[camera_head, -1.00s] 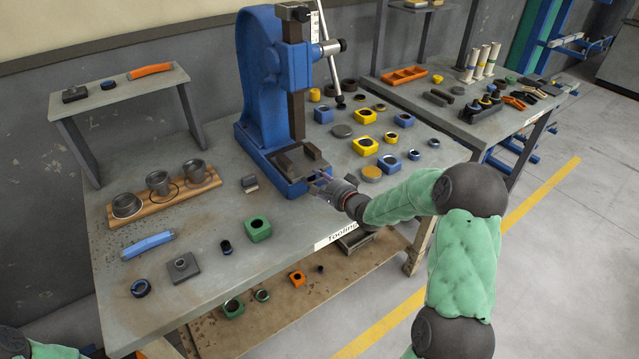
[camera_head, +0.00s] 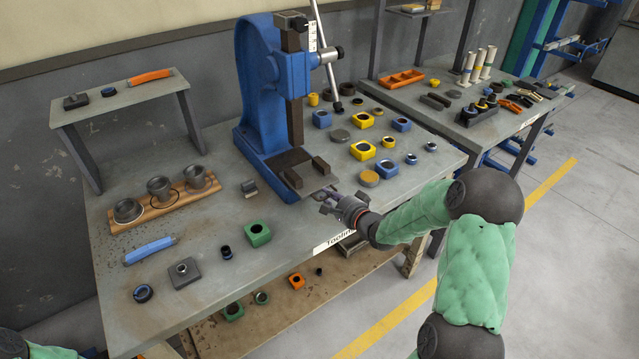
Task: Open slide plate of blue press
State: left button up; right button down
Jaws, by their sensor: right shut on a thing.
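The blue press (camera_head: 258,95) stands on the grey workbench with its dark ram hanging over its base. Its grey slide plate (camera_head: 312,182) sticks out from the base toward the front right. My left gripper is out of view; only part of my left arm shows in the bottom left corner.
Yellow and blue blocks (camera_head: 362,150) and rings lie right of the press. A green block (camera_head: 258,233), a blue-handled tool (camera_head: 150,250) and a wooden rack (camera_head: 165,198) with metal cups are to the left. A lower shelf (camera_head: 290,310) is below the bench.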

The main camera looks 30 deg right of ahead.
jog(key=v, duration=0.2)
jog(key=f+p+v, duration=0.1)
jog(key=v, duration=0.2)
jog(key=shift+s, duration=0.15)
jog(key=shift+f, duration=0.1)
jog(key=c, duration=1.2)
grip_release()
jog(key=a+v, duration=0.1)
jog(key=v, duration=1.1)
jog(key=shift+d, duration=0.4)
